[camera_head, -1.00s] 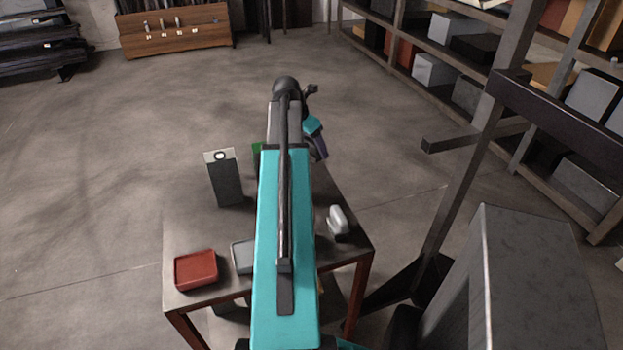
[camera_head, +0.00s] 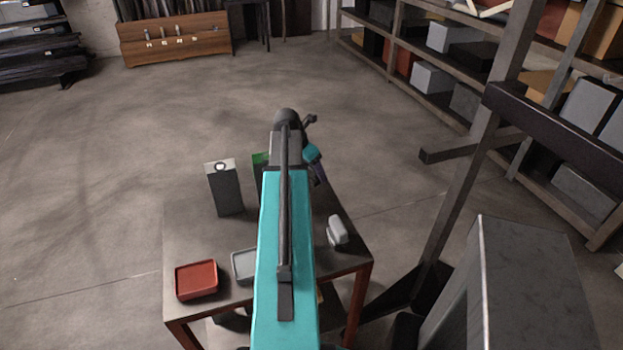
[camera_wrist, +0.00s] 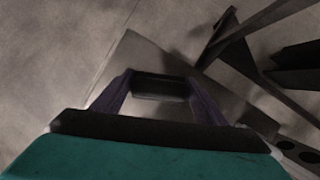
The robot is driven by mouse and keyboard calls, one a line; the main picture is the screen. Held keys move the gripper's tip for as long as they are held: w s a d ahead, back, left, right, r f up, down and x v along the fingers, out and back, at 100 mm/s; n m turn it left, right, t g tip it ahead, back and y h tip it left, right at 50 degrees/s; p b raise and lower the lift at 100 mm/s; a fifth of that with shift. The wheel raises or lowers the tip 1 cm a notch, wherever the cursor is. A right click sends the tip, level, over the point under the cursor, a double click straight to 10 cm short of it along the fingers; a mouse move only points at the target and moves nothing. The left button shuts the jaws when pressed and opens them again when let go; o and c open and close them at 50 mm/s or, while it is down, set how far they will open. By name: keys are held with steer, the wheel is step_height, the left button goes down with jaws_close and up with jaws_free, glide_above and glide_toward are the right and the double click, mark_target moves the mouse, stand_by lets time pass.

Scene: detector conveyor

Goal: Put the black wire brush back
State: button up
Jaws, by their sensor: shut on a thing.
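My gripper (camera_wrist: 160,84) shows in the wrist view with two purple fingers shut on a dark, block-like thing, the black wire brush (camera_wrist: 160,89). Only its short dark upper part shows between the fingertips; any bristles are hidden. Behind it lies a grey flat surface with a straight edge. In the head view, my gripper (camera_head: 319,172) hangs at the far right side of the table, partly behind my teal arm, and the brush cannot be made out there.
The dark table (camera_head: 215,240) holds a red tray (camera_head: 197,280), a grey tray (camera_head: 244,265) half behind my arm, a tall dark box with a pale top (camera_head: 225,188), a green-topped box (camera_head: 260,160) and a pale grey object (camera_head: 337,232). A metal post frame (camera_head: 455,190) stands at right.

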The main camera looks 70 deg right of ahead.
mark_target(312, 177)
steer(key=shift+f, duration=0.1)
steer(key=shift+f+p, duration=0.5)
steer(key=shift+f, duration=1.25)
steer(key=o, duration=1)
steer(key=shift+f, duration=0.1)
steer(key=shift+c, duration=0.2)
steer(key=shift+r, duration=0.25)
steer(key=b+v, duration=0.2)
steer(key=v, duration=0.9)
steer(key=shift+a+r, duration=0.2)
steer(key=shift+r, duration=0.15)
steer(key=shift+w, duration=0.1)
